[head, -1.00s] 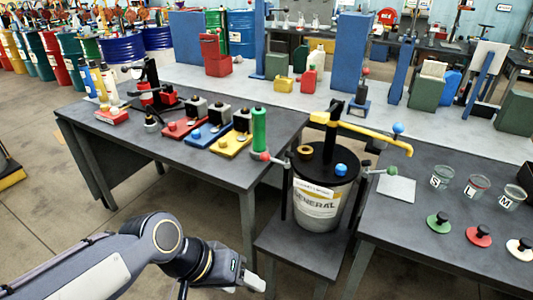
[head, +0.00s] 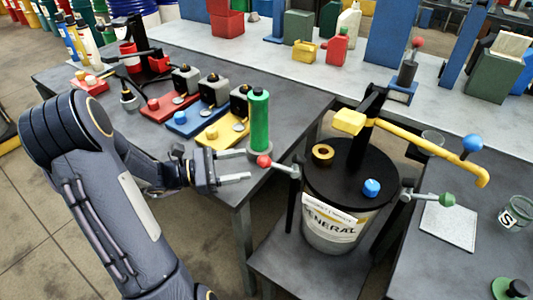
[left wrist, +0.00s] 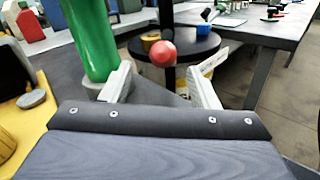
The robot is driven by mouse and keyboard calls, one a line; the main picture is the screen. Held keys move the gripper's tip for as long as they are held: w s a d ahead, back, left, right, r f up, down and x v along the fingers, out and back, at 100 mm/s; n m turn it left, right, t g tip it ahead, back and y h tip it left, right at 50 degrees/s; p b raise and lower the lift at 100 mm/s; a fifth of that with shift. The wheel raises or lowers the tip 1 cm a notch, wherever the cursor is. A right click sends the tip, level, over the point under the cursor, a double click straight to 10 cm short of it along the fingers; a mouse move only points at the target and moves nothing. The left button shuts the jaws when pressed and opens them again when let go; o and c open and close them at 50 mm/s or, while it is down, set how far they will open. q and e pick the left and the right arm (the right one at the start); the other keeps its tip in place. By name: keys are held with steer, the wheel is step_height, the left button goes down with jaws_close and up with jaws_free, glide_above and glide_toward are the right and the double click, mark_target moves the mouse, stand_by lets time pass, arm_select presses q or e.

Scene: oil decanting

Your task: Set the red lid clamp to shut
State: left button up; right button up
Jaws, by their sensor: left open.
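The red lid clamp is a lever with a red ball knob (head: 264,161) on a grey rod, at the left side of the black drum lid (head: 340,185). In the left wrist view the red knob (left wrist: 163,53) shows ahead, between and beyond the fingertips. My left gripper (head: 249,177) is open and empty, a short way left of the knob and apart from it. Its two fingers also show in the left wrist view (left wrist: 160,85). A second clamp with a green knob (head: 447,199) sticks out at the lid's right side. My right gripper is not in view.
A green cylinder (head: 258,120) stands close behind my left gripper, at the table's edge. Red, blue and yellow (head: 222,133) bases with grey blocks stand left of it. A yellow pump handle (head: 430,148) reaches over the lid, which also bears a blue cap (head: 371,187) and a brass ring (head: 322,154).

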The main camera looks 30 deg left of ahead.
mark_target(265, 161)
arm_select(q)
steer(key=x, duration=0.7)
steer(key=shift+d+r, duration=0.1)
steer(key=shift+d, duration=0.1)
steer(key=shift+s, duration=0.1)
steer(key=shift+c, duration=0.4)
jaws_close()
